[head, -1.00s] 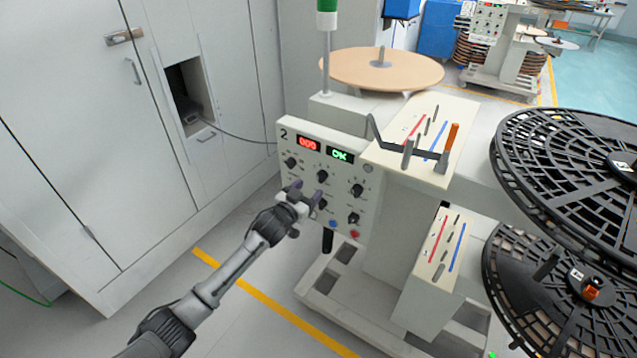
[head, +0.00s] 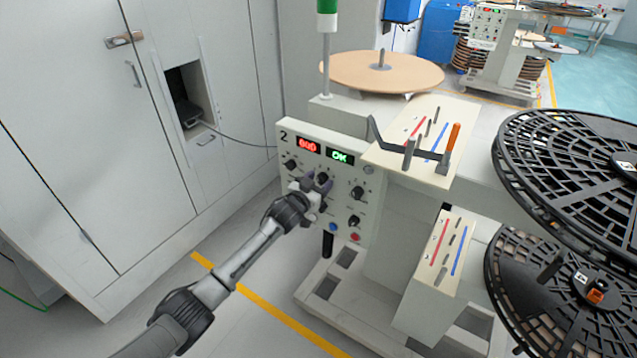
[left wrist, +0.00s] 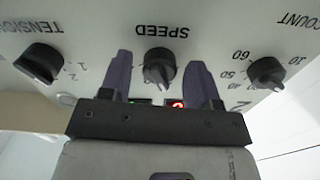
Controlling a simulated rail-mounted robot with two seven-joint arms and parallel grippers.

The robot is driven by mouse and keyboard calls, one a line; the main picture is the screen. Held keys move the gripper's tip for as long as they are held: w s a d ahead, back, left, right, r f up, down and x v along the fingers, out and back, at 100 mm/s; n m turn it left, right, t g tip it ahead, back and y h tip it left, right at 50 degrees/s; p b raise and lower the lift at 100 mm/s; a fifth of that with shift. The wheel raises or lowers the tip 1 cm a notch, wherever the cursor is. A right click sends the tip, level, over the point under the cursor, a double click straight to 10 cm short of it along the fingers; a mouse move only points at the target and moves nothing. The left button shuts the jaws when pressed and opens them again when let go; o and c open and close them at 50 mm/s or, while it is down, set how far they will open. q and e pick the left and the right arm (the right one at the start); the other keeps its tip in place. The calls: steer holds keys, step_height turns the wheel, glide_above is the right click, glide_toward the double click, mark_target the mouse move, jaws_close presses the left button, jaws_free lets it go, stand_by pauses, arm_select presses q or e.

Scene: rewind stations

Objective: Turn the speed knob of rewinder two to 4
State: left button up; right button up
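Rewinder two's front panel (head: 340,215) carries the number 2, a red display and a green one. Its speed knob (left wrist: 158,68), dark and round with a grip bar, sits under the upside-down word SPEED in the left wrist view. My left gripper (left wrist: 160,62) is open, one purple finger on each side of the knob with a gap at both sides. I cannot tell whether the fingertips reach past the knob's face. The speed dial's numbers are hidden. My right gripper is not in view.
The tension knob (left wrist: 40,62) and count knob (left wrist: 267,73) flank the speed knob. Below are more knobs, a blue button (head: 333,227) and a red button (head: 355,237). Black reels (head: 570,160) stand at the right; a grey cabinet (head: 70,150) is at the left.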

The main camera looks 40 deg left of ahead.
arm_select(q)
steer(key=c, duration=0.8)
